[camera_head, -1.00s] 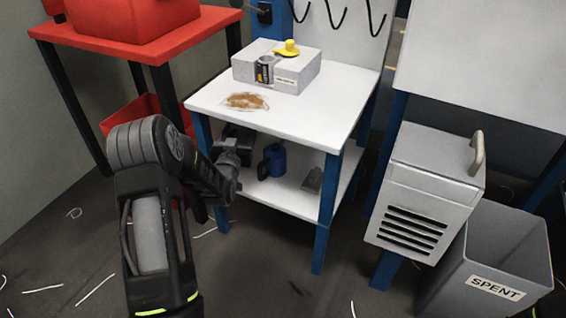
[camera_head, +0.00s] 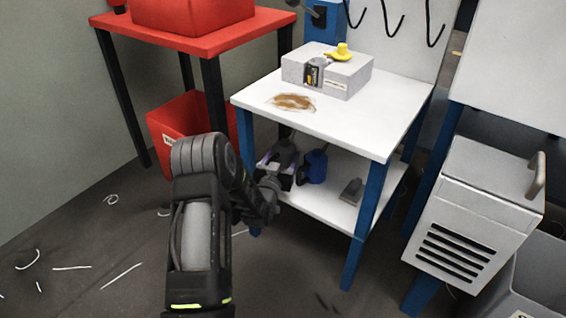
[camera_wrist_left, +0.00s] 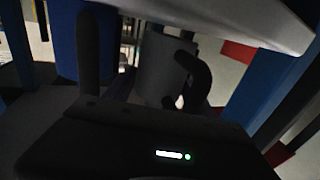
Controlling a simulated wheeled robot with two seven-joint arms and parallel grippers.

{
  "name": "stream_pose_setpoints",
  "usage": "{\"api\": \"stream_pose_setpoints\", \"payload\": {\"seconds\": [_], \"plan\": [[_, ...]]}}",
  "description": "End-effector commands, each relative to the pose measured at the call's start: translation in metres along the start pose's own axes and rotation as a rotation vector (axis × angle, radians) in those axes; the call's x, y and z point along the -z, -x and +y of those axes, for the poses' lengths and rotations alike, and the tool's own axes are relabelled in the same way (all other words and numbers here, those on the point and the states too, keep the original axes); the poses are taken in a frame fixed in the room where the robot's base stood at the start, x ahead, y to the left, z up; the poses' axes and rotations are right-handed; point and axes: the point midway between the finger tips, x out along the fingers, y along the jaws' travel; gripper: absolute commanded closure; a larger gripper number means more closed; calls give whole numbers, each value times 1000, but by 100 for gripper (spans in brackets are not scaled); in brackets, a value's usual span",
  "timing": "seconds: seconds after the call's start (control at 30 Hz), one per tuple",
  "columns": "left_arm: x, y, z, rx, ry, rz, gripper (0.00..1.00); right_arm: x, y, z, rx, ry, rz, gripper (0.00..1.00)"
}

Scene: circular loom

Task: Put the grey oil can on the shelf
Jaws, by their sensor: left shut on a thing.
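My left gripper (camera_head: 285,168) reaches in between the bench legs, over the left part of the lower shelf (camera_head: 332,207). It is shut on the grey oil can (camera_wrist_left: 163,65), which shows as a dim grey cylinder between the two fingers in the left wrist view. In the head view the can (camera_head: 284,150) is partly hidden by the gripper, close to the left of a blue can (camera_head: 315,166) standing on that shelf. I cannot tell whether the grey can touches the shelf. My right gripper is not in view.
A small grey block (camera_head: 351,191) lies on the shelf to the right. The white bench top (camera_head: 372,122) is just above, bearing a grey box (camera_head: 326,72) with a yellow piece. Blue legs (camera_head: 368,215) frame the shelf. A red bin (camera_head: 180,125) stands at left.

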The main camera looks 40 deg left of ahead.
Motion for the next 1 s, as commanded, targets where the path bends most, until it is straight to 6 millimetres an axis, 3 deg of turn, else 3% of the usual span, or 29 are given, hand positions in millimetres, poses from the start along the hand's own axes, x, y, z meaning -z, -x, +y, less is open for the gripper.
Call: {"api": "stream_pose_setpoints", "payload": {"seconds": [0.07,0.47,0.5,0.6,1.0], "plan": [[-11,0,0,-1,0,2,100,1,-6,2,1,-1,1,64],[-13,0,0,0,0,2,100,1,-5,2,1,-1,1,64],[-16,0,0,0,0,-1,35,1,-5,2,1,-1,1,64],[-15,0,0,0,0,-1,27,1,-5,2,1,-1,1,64],[-11,4,0,0,0,-2,27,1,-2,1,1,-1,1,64]]}}
